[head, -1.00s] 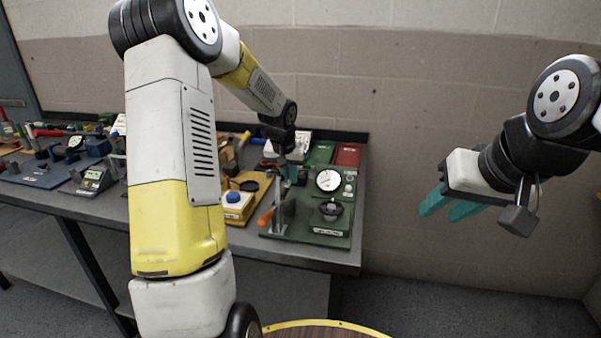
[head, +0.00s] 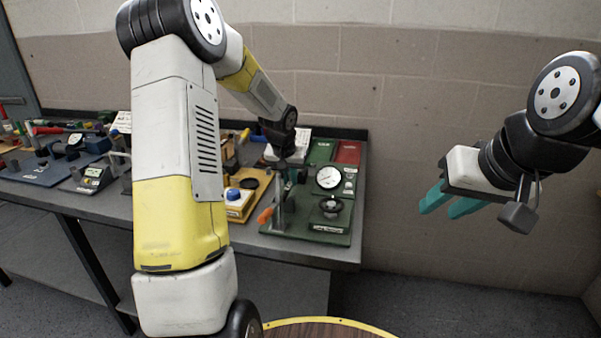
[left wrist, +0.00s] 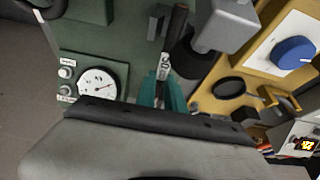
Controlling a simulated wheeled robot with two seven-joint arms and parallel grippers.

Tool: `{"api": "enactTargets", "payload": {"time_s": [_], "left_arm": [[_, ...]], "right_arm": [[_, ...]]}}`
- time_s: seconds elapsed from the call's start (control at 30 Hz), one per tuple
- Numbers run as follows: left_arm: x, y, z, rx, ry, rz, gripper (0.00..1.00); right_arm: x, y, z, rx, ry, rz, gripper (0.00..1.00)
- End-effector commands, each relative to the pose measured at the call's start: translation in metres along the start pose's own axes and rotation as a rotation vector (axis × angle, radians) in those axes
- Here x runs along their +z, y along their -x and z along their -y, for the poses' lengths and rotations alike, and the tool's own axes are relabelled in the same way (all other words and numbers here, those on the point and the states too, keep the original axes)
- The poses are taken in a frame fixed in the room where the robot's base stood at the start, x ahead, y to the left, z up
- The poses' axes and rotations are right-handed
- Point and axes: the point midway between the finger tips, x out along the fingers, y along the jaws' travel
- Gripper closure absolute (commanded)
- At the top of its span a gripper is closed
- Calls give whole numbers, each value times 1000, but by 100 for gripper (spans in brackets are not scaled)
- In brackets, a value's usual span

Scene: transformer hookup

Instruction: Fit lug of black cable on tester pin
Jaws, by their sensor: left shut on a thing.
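My left gripper (head: 291,173) is low over the green tester board (head: 305,236) on the bench, left of its round gauge. In the left wrist view its teal fingers (left wrist: 161,93) are shut on a slim pale piece with a black sleeve (left wrist: 175,22), which looks like the lug of the black cable (left wrist: 164,66). The gauge (left wrist: 97,84) lies left of the fingers. I cannot make out the tester pin or whether the lug touches it. My right gripper (head: 452,203) is open and empty, in the air right of the bench.
A grey upright post (left wrist: 228,22) stands close to the left fingers; an orange handle (head: 265,215) is beside it. Red and green boxes (head: 347,152) are behind. Other devices crowd the bench's left part.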

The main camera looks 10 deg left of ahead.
Motion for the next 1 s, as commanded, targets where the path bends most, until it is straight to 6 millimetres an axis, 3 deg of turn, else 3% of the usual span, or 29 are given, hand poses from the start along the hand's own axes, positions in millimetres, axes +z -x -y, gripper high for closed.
{"api": "enactTargets", "payload": {"time_s": [0.2,0.23,0.33,0.37,0.67,1.0], "left_arm": [[1,-2,0,0,0,0,100],[1,-2,0,0,0,0,83],[1,-2,0,0,0,0,63],[1,-2,0,0,0,0,61],[1,-2,0,0,0,0,61],[-9,22,0,-1,0,-1,61]], "right_arm": [[0,0,0,0,0,0,64],[0,0,0,0,0,0,64],[0,0,0,0,0,0,64],[0,0,0,0,0,0,64],[0,0,0,0,0,0,64],[0,0,0,0,0,0,64]]}}
